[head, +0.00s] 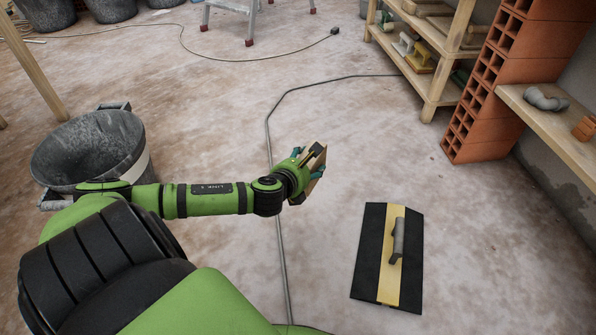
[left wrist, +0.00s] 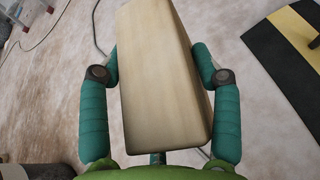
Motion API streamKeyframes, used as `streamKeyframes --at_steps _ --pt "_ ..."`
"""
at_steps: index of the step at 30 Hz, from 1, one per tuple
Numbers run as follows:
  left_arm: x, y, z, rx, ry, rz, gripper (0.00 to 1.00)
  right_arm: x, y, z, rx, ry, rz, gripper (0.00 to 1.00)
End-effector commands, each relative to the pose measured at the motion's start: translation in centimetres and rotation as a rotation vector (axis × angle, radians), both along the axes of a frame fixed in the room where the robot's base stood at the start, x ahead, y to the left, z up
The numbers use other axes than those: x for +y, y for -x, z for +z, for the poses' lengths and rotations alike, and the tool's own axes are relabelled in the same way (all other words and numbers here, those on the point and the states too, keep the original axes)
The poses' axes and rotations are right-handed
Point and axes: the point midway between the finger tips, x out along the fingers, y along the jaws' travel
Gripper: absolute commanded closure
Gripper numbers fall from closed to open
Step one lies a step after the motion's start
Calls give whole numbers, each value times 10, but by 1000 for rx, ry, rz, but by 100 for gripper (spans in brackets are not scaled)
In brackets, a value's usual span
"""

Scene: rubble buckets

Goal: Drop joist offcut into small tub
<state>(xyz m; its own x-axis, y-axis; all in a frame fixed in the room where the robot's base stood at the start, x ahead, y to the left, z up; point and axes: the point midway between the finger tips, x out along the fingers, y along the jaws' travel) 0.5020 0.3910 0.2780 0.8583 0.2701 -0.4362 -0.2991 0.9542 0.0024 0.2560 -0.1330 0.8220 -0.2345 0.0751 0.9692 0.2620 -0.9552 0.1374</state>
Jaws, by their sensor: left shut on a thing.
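The joist offcut is a pale wooden block (left wrist: 158,75) that fills the middle of the left wrist view. It shows small and partly hidden in the head view (head: 317,160). My left gripper (head: 308,172), with teal fingers, is shut on it, with one finger on each side. The gripper holds the block out over the bare floor, right of the tub. A grey, speckled tub (head: 88,150) with a pale band and side handles stands at the left. Its opening faces up, and my left arm crosses in front of its lower right. My right gripper is not in view.
A black and yellow board (head: 398,262) with a grey handle lies on the floor at right. A cable (head: 268,120) runs under my arm. Several dark buckets (head: 110,8) stand at the back. Wooden shelves (head: 440,60) and red hollow bricks (head: 500,90) are at right.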

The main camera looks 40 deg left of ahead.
Motion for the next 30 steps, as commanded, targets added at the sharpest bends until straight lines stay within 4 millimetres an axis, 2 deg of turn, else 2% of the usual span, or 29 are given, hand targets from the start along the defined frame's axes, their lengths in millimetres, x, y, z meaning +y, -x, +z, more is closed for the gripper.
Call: streamKeyframes --at_steps 1,3,12,17,30 --pt "-12 5 18 0 -10 -87 77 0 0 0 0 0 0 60" --pt "-29 9 36 -1 -9 -183 77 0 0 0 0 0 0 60" --pt "-95 27 96 -3 -3 -521 77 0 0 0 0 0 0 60" --pt "-126 39 121 -1 -1 -685 77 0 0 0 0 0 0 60" --pt "-173 62 157 -5 -4 -944 77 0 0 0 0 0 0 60"
